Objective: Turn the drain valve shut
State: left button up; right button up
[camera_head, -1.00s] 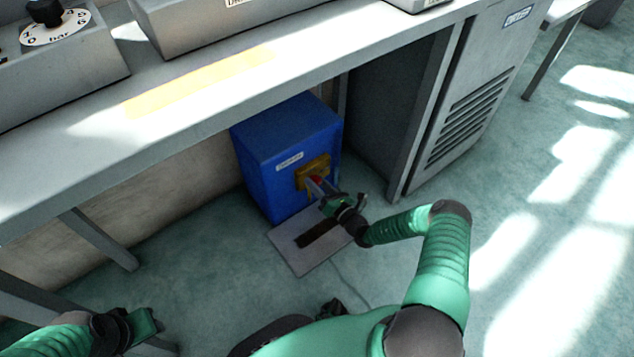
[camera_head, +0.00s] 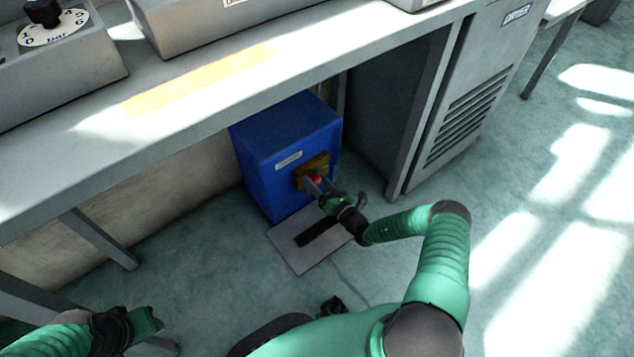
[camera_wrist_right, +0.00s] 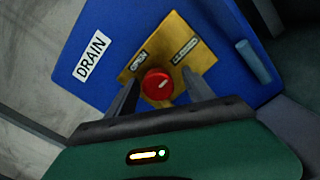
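The drain valve is a red round knob (camera_head: 315,179) on a brass-coloured plate (camera_head: 318,165) on the front of a blue box (camera_head: 270,160) under the bench. In the right wrist view the knob (camera_wrist_right: 157,84) has a pale mark on its face, and the plate (camera_wrist_right: 172,52) carries OPEN at left and CLOSED at right. My right gripper (camera_head: 319,186) is at the knob, its fingers open on either side; in the wrist view gaps show between fingers and knob. My left gripper (camera_head: 146,322) is low at left, away from the box; its fingers are unclear.
The grey bench top (camera_head: 200,90) overhangs the box. A grey cabinet (camera_head: 465,115) with a vented panel stands to the right. A flat grey plate with a dark strip (camera_head: 290,252) lies before the box. Floor at right is clear.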

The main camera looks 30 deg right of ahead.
jog(key=s+d+p, duration=0.1)
jog(key=s+p, duration=0.6)
jog(key=s, duration=1)
jog(key=shift+d+p, duration=0.15)
jog(key=shift+p, duration=0.15)
jog(key=shift+w, duration=0.1)
